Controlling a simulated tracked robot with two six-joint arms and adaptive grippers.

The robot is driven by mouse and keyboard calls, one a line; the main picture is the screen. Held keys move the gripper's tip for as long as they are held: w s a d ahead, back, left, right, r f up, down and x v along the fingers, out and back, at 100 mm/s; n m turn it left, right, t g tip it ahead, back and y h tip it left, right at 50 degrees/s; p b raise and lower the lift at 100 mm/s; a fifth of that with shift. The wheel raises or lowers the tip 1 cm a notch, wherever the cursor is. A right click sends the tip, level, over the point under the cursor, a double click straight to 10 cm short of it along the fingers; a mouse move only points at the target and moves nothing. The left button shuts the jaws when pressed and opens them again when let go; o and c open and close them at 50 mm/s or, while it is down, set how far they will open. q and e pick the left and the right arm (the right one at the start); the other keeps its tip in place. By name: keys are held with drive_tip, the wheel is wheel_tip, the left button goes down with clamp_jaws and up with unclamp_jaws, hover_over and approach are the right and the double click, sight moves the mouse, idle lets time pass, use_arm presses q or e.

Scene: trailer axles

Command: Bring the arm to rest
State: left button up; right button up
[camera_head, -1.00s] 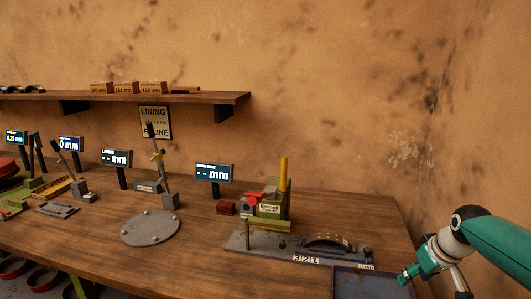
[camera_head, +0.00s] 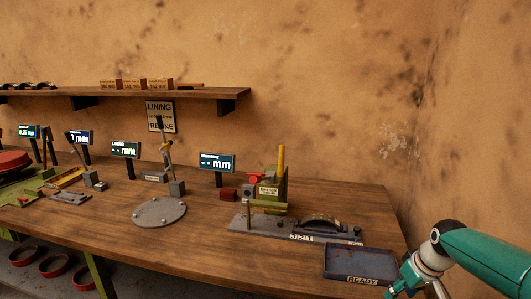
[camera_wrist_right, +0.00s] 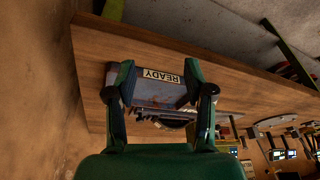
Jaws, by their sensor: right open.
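My right arm comes in from the right edge of the head view, with its wrist at the bench's right end, near the dark tray marked READY (camera_head: 345,262). In the right wrist view my right gripper (camera_wrist_right: 155,85) is open, its two green fingers apart with nothing held between them. The READY tray (camera_wrist_right: 150,95) shows beyond and between the fingers, and looks empty in the head view. My left gripper is not in view.
The wooden bench (camera_head: 215,262) holds a grey fixture with a curved shoe (camera_head: 320,224), a round grey plate (camera_head: 160,212) and several small displays (camera_head: 217,162). A shelf (camera_head: 120,93) with small boxes runs along the wall. Red rings (camera_head: 55,266) lie below the bench.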

drive_tip(key=s+a+f+g+y, duration=0.1)
drive_tip(key=s+a+f+g, duration=0.1)
drive_tip(key=s+a+f, duration=0.4)
drive_tip(key=s+a+f+g, duration=0.1)
drive_tip(key=s+a+f, duration=0.2)
drive_tip(key=f, duration=0.6)
drive_tip(key=s+a+f+g+y, duration=0.1)
drive_tip(key=s+a+f+g, duration=0.1)
drive_tip(key=s+a+f, duration=0.4)
drive_tip(key=s+a+f+m+t+y, duration=0.1)
drive_tip(key=s+a+f+m, duration=0.3)
drive_tip(key=s+f, duration=0.5)
drive_tip(key=shift+s+a+t, duration=0.7)
drive_tip(key=shift+s+a, duration=0.25)
drive_tip(key=shift+s, duration=1.25)
